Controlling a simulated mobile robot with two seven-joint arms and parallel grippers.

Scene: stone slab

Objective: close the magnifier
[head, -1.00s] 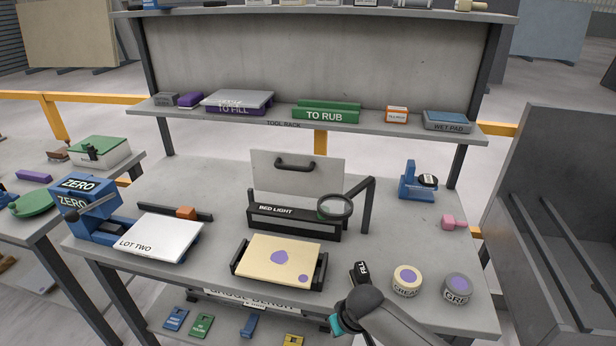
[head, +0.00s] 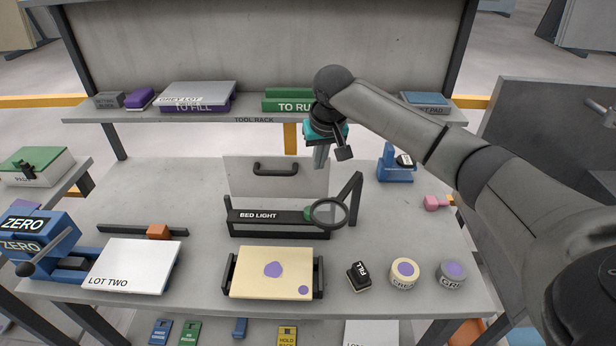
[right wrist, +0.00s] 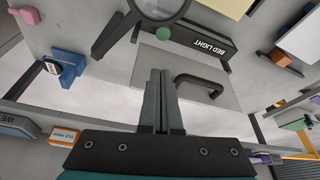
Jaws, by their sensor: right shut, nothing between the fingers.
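The magnifier (head: 329,213), a round lens in a dark ring, stands out at the right end of the black BED LIGHT bar (head: 258,216). A dark bent arm (head: 354,190) rises beside it. A small green knob (head: 308,214) sits at the ring's left side. In the right wrist view the magnifier (right wrist: 158,8) is at the top edge, partly cut off, with the green knob (right wrist: 163,33) below it. My right gripper (head: 320,163) is shut and empty, above and behind the magnifier, near the grey panel's upper right corner. My left gripper is out of view.
A grey panel with a black handle (head: 276,168) stands behind the bar. A cream slab (head: 272,285) lies in its holder in front. A FILL block (head: 359,277) and two round pots (head: 404,273) are at the right front. The tool rack shelf (head: 240,117) spans behind.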

